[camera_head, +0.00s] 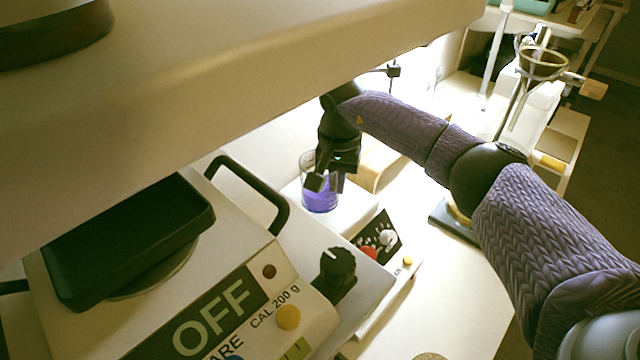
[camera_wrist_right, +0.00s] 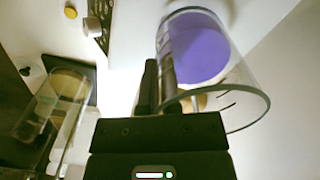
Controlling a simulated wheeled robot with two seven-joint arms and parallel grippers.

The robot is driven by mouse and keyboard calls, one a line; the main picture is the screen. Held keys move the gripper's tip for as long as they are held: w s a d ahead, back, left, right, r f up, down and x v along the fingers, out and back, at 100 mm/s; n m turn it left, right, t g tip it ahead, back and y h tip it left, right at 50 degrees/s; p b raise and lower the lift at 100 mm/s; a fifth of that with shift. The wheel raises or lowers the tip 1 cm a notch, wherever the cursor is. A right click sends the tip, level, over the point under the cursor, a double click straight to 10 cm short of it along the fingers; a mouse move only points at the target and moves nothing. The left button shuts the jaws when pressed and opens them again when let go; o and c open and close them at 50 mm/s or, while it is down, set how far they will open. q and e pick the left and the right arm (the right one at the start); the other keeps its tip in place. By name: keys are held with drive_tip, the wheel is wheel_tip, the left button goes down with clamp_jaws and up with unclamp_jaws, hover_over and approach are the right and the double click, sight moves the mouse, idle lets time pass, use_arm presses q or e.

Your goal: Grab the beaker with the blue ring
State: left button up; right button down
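The beaker (camera_head: 321,199) is clear glass with blue-violet contents or a band low inside it. It stands upright on a white surface in the middle of the head view. It also shows close up in the right wrist view (camera_wrist_right: 205,50). My right gripper (camera_head: 326,183) points down at the beaker, and its fingers overlap the upper glass. In the right wrist view one dark finger of the right gripper (camera_wrist_right: 158,85) is outside the glass, and another shows through or behind it. Whether they press on the wall is unclear. My left gripper is out of view.
A scale reading OFF (camera_head: 215,312) with a black pan (camera_head: 130,240) stands at left front. A device with a black knob (camera_head: 337,264) and a black handle (camera_head: 255,190) is near the beaker. A glass funnel on a stand (camera_head: 543,63) is at back right. A large beige overhang covers the upper left.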

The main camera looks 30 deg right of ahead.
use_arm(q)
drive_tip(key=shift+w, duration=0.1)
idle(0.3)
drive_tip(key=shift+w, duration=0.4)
